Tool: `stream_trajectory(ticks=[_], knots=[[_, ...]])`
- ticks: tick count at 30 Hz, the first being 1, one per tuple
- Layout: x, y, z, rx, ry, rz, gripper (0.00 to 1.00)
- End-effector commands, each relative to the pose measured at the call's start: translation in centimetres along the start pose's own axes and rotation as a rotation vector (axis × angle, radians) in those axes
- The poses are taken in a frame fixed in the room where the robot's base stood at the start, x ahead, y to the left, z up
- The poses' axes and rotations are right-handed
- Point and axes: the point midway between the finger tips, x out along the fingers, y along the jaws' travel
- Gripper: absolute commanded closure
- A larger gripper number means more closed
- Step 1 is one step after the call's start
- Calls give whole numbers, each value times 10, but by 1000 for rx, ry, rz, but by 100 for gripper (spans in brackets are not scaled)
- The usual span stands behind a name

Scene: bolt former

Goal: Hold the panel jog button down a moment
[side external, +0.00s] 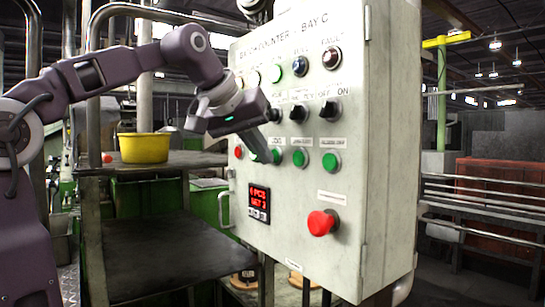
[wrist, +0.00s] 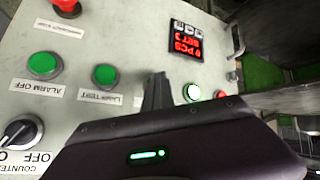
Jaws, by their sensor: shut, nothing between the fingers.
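The jog button (side external: 277,156) is a green push button under a label that seems to read JOG, on the pale control panel (side external: 300,205). I cannot tell whether the fingertips touch the panel or button.
Green lamp test (side external: 299,158) and alarm off (side external: 330,162) buttons lie to the right, a red button (side external: 238,152) to the left. Selector switches (side external: 329,110) are above. A red counter display (side external: 259,197) and red mushroom button (side external: 322,222) are below. A yellow bucket (side external: 144,148) stands on a shelf.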

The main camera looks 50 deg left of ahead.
Motion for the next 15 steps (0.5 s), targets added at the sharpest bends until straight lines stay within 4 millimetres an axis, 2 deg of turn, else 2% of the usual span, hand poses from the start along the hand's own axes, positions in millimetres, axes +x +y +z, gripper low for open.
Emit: stream_trajectory(ticks=[15], knots=[[-12,-8,8,0,1,1,100]])
